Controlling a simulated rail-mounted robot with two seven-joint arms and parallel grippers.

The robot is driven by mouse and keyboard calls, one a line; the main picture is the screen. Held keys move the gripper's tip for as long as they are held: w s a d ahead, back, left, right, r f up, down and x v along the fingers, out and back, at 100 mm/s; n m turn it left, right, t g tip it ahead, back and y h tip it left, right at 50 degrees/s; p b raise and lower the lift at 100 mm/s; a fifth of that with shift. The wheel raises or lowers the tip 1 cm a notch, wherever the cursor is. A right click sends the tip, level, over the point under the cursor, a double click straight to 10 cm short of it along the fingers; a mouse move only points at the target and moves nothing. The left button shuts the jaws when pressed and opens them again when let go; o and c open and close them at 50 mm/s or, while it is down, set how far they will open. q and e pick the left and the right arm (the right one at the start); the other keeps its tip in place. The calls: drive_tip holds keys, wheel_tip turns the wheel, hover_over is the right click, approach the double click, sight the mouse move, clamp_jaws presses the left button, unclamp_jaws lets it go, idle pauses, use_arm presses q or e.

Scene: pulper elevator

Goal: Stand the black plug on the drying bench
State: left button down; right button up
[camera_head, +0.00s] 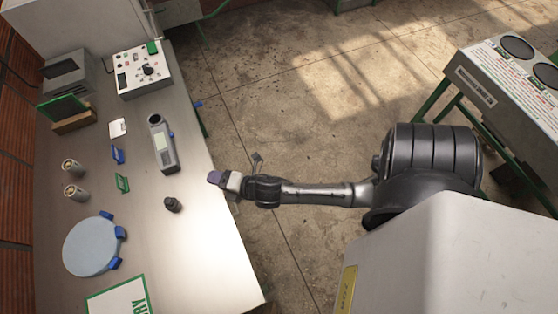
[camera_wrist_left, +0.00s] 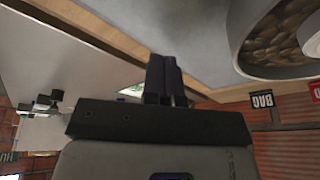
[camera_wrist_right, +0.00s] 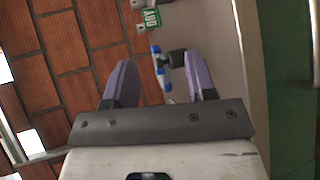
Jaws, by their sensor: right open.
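The black plug (camera_head: 172,204) stands on the metal bench (camera_head: 205,255) in the head view, near its right edge. My right gripper (camera_head: 215,178) reaches in from the right over that edge. It is to the right of the plug and apart from it. In the right wrist view its purple fingers (camera_wrist_right: 159,62) are spread and empty, with a dark piece that looks like the plug (camera_wrist_right: 177,58) beyond them. My left gripper (camera_wrist_left: 165,80) shows only in the left wrist view. Its dark fingers are together, with nothing seen between them.
On the bench are a pale blue disc (camera_head: 90,247) with blue clips, a green-edged sign (camera_head: 118,299), a grey handheld meter (camera_head: 162,145), two small cylinders (camera_head: 73,180) and a control box (camera_head: 144,70). A machine on green legs (camera_head: 505,75) stands at the right. Floor lies between.

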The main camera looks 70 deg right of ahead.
use_arm(q)
drive_tip(key=shift+d, duration=0.2)
use_arm(e)
drive_tip(key=s+a+m+g, duration=0.2)
drive_tip(key=s+m+g, duration=0.3)
drive_tip(key=s+m, duration=0.3)
drive_tip(key=s+a+m+g, duration=0.2)
drive_tip(key=s+m+g, duration=0.4)
drive_tip(key=s+m, duration=0.3)
drive_tip(key=s, duration=0.3)
drive_tip(key=shift+a+y, duration=0.3)
drive_tip(key=shift+y, duration=0.1)
